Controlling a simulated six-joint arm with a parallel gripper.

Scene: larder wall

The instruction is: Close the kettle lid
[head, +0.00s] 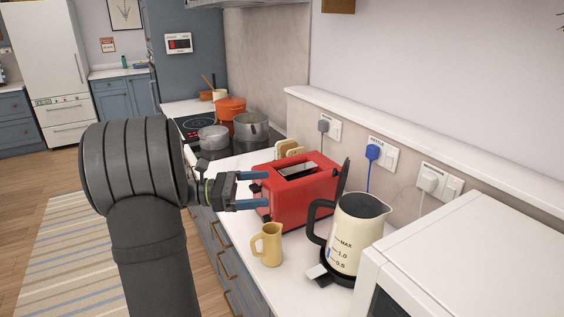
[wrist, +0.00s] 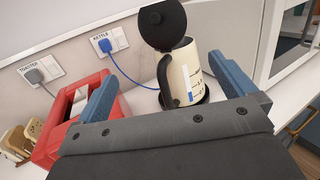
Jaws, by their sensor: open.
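The cream kettle (head: 358,232) stands upright on its black base on the counter, with its black handle on the left. Its dark lid (head: 343,178) is raised, standing up at the handle side. In the wrist view the kettle (wrist: 181,72) is ahead between my fingers, and the round black lid (wrist: 162,22) stands open above it. My gripper (head: 252,190) is open and empty, with blue fingers, left of the kettle and in front of the red toaster. In the wrist view both fingers of my gripper (wrist: 166,88) show, spread wide with nothing between them.
The red toaster (head: 308,180) stands behind my fingers, left of the kettle. A white box-like appliance (head: 475,250) is right of the kettle. A blue plug (head: 373,152) sits in the wall socket. Pots stand on the hob (head: 198,127).

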